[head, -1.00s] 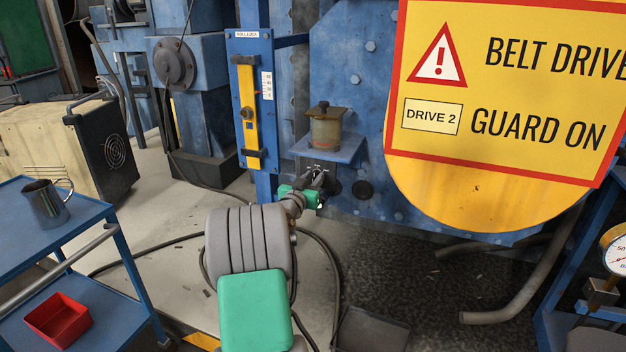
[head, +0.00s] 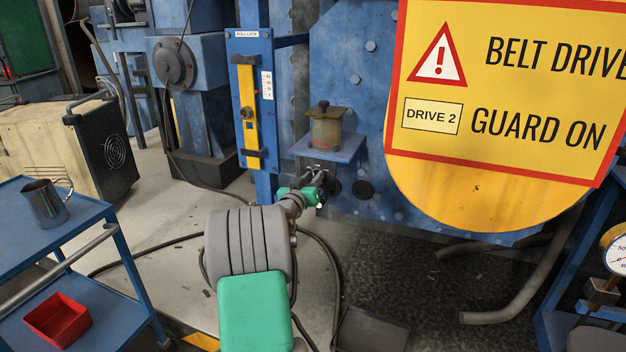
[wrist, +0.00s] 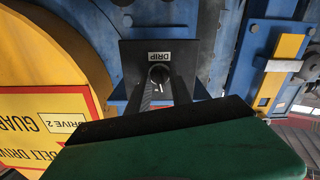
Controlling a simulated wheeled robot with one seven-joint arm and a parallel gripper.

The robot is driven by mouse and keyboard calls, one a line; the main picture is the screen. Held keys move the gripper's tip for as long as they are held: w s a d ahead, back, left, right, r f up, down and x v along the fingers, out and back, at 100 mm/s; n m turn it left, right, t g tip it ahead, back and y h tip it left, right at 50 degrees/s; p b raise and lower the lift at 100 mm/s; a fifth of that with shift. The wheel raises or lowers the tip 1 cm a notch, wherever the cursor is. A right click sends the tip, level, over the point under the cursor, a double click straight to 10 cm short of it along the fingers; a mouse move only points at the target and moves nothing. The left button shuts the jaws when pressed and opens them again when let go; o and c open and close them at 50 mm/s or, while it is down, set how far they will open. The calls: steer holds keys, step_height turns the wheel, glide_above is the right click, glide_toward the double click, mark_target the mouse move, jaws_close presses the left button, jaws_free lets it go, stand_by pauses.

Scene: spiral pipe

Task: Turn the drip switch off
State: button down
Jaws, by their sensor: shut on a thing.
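The drip switch is a small dark round knob (wrist: 159,75) with a pale pointer mark, on a black panel (wrist: 190,55) under a "DRIP" label (wrist: 160,56) in the wrist view. The label reads upside down there. My gripper (wrist: 162,84) has its two dark fingers on either side of the knob, shut on it. In the head view my gripper (head: 317,178) reaches the blue machine just below the shelf with the oil cup. The knob is hidden there behind the fingers.
An oil cup (head: 325,128) stands on a blue shelf (head: 338,150) just above my gripper. A yellow belt guard (head: 470,205) with a warning sign is close on the right. A yellow lever plate (head: 247,105) is on the left. A blue cart (head: 88,225) stands at the left.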

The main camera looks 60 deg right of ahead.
steer(key=shift+f+n+p, duration=0.2)
steer(key=shift+n+p, duration=0.8)
steer(key=shift+n, duration=3.7)
steer(key=c, duration=1.5)
jaws_free()
steer(key=a, duration=0.7)
steer(key=shift+s+a, duration=0.3)
steer(key=shift+a, duration=0.1)
